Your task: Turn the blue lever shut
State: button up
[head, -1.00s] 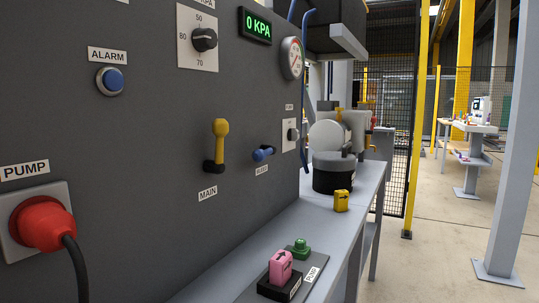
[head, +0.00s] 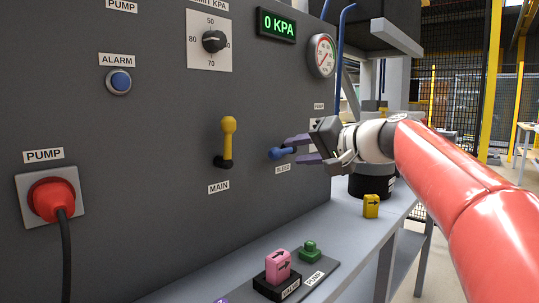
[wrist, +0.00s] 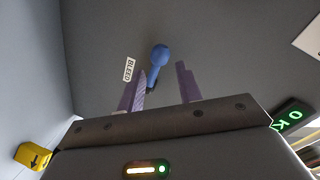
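The blue lever (head: 283,152) is on the dark panel above the BLEED label (head: 282,169). In the wrist view the blue lever (wrist: 159,56) shows between and just beyond the fingertips. My gripper (head: 300,149) reaches in from the right with its purple fingers pointing at the lever. In the wrist view my gripper (wrist: 161,72) is open, with a gap between its fingers and nothing held. Whether a finger touches the lever I cannot tell.
A yellow MAIN lever (head: 228,140) stands upright to the left. The pressure display (head: 277,25) reads 0 KPA. A pink block (head: 278,266), a green button (head: 310,250) and a yellow block (head: 371,206) are on the grey bench (head: 345,232) below.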

aim_at(280, 153)
jog(key=p+x, duration=0.1)
jog(key=x, duration=0.6)
jog(key=shift+w+a+p, duration=0.1)
jog(key=shift+a+p, duration=0.1)
jog(key=shift+p, duration=0.15)
grip_shut()
